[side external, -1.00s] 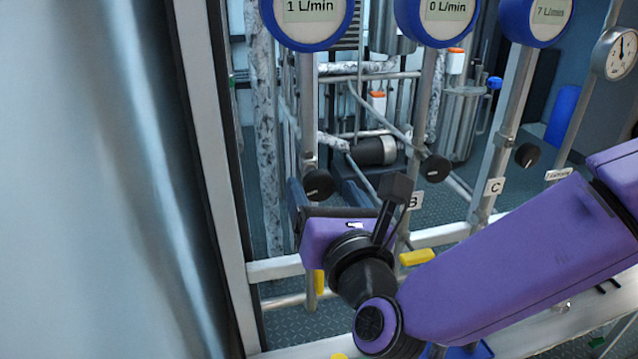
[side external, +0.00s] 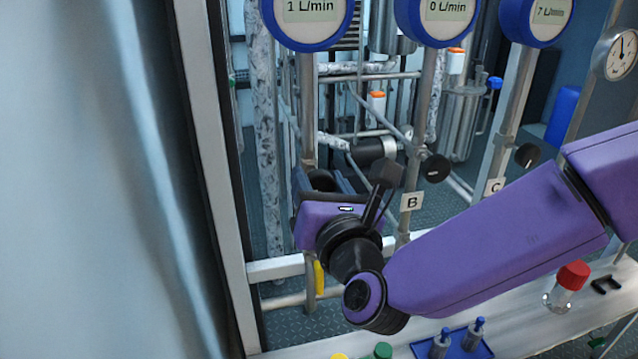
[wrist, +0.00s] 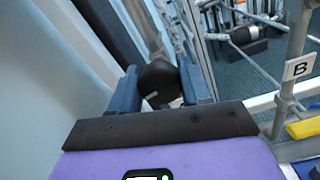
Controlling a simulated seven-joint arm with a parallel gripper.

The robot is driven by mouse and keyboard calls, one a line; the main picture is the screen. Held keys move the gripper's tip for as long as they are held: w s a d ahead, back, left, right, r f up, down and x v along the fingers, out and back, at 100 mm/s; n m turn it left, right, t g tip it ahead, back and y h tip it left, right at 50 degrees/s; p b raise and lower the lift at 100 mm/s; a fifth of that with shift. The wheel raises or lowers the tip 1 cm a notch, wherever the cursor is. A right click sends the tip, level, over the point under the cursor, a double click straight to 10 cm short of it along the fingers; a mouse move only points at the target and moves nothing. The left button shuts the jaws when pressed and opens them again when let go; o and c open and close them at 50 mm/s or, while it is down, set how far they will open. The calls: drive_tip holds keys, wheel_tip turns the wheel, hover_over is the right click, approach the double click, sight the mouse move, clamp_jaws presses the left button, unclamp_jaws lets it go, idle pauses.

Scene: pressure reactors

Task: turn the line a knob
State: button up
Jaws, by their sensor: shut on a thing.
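The line A knob (wrist: 160,88) is black and round with a pale mark on its face. It sits between the two blue fingers of my gripper (wrist: 160,70) in the wrist view, and the gripper is shut on it. In the side external view the knob (side external: 322,181) shows partly on the left pipe, below the meter reading 1 L/min (side external: 308,12). My gripper (side external: 320,186) reaches it there from the front, and its purple body hides part of the pipe. The line A label is not visible.
The line B knob (side external: 436,168) and B label (side external: 411,202) are close on the right, with the line C knob (side external: 528,155) further right. A white frame post (side external: 214,150) stands close on the left. A red-capped bottle (side external: 570,285) stands on the bench below my arm.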

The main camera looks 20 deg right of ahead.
drive_tip(key=shift+m, duration=1.3)
drive_tip(key=o, duration=1.1)
drive_tip(key=shift+c, duration=0.2)
drive_tip(key=shift+s, duration=0.15)
drive_tip(key=s, duration=1.7)
drive_tip(key=shift+d, duration=0.1)
